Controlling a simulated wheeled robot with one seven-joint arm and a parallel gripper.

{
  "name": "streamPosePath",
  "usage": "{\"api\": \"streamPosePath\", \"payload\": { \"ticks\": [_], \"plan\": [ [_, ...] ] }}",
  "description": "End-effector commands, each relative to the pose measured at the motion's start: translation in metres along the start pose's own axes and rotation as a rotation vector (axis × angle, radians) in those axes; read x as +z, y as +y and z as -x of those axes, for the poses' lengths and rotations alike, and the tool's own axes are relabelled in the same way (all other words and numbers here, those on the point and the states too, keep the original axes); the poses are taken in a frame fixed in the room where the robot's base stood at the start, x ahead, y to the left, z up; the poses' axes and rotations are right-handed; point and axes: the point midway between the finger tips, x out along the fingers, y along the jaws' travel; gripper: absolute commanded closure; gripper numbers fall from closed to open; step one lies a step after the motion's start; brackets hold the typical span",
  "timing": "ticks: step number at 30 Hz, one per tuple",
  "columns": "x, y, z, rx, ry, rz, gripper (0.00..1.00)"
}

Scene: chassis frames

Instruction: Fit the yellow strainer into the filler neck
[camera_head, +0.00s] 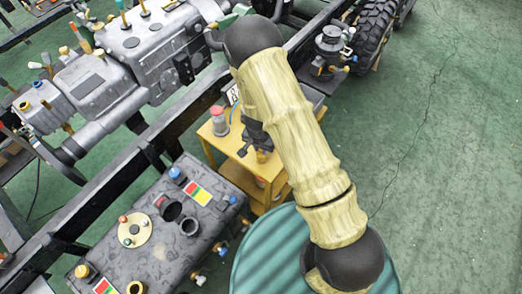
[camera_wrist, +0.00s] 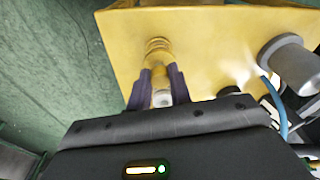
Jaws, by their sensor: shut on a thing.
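The yellow strainer (camera_wrist: 158,52) is between the two dark purple fingers of my gripper (camera_wrist: 158,82) in the wrist view. A pale end of it shows between the fingers. My gripper (camera_head: 260,152) is shut on it above the yellow cart; in the head view the arm partly covers this spot. The dark grey tank (camera_head: 150,262) stands at the lower left in the head view, apart from my gripper.
The yellow cart (camera_head: 211,143) carries a red-topped grey container (camera_head: 218,118). A blue hose (camera_wrist: 275,105) shows in the wrist view. A dark chassis rail (camera_head: 130,172) runs behind the tank. A ribbed green round surface (camera_head: 268,255) is at the bottom. Green floor at right is clear.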

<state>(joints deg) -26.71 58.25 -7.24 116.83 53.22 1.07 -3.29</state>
Motion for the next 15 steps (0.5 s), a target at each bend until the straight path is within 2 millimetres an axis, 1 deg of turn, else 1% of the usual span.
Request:
{"api": "streamPosePath", "payload": {
  "ticks": [5,12,15],
  "plan": [
    [-0.003,-0.001,0.025,-0.002,0.003,0.004,1.00],
    [-0.008,-0.001,0.073,-0.002,0.003,0.003,1.00],
    [-0.010,-0.001,0.087,-0.002,0.002,0.002,1.00]
  ]
}}
